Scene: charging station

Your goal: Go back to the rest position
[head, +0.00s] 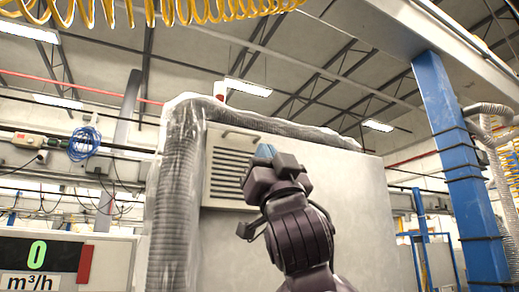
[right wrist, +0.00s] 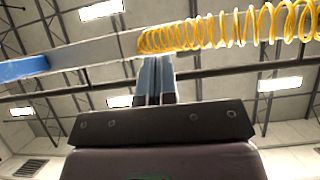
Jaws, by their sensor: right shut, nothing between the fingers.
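My right gripper (head: 266,152) is raised in the middle of the head view, in front of a large pale cabinet. Its blue fingertips point up and away from me. In the right wrist view the two fingers of my right gripper (right wrist: 154,80) stand side by side, closed together with nothing between them. Behind them are the ceiling and a yellow coiled hose. My left gripper is in neither view.
The pale cabinet (head: 353,195) has a vent grille and a thick grey duct (head: 180,180) around it. A blue pillar (head: 455,160) stands at the right. Yellow coiled hoses (head: 190,10) hang overhead. A green-digit display (head: 38,255) is at lower left.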

